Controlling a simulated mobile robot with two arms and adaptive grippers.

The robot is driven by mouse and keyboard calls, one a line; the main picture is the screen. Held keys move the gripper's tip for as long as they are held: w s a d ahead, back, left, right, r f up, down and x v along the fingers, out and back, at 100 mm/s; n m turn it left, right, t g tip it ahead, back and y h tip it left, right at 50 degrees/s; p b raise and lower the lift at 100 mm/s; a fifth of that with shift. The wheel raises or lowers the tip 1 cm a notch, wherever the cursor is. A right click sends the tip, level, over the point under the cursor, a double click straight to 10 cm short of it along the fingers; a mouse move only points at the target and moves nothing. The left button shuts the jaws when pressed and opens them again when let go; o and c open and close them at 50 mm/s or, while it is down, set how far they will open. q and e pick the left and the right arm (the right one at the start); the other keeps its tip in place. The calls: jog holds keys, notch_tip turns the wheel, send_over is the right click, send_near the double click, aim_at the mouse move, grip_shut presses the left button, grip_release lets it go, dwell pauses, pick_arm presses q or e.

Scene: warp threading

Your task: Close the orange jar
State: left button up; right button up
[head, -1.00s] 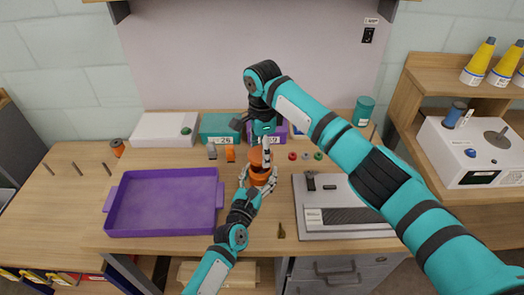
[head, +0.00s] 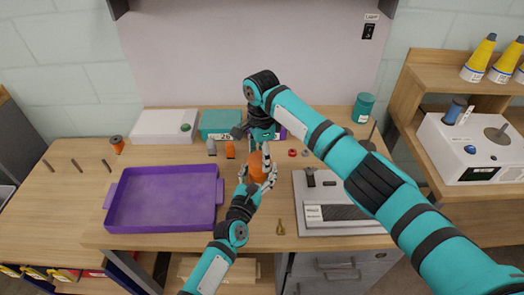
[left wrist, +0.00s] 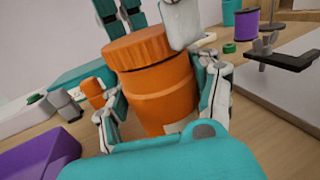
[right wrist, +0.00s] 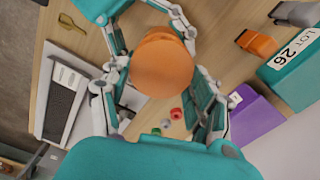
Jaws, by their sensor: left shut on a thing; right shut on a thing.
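The orange jar (head: 257,172) stands upright at the middle of the table in the head view. Its body (left wrist: 165,95) fills the middle of the left wrist view, with the ribbed orange lid (left wrist: 140,46) on top. Lid and body meet with no clear gap; I cannot tell whether the lid is screwed tight. My left gripper (head: 257,181) is shut on the jar body, one finger on each side. My right gripper (head: 261,152) comes from above and is shut on the lid, whose round top (right wrist: 161,67) faces the right wrist camera.
A purple tray (head: 113,190) lies to the left. A grey device (head: 345,190) stands close on the right, with a small brass tool (head: 280,228) in front. Teal (head: 220,122) and purple boxes, small clips and coloured rings lie behind the jar.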

jog(key=shift+f, duration=0.6)
dwell(0.6)
jog(key=m, duration=0.6)
jog(key=shift+s+a+f, duration=0.1)
jog(key=shift+s+a, duration=0.05)
jog(key=shift+s, duration=0.1)
jog(key=m, duration=0.7)
jog(key=o, duration=0.8)
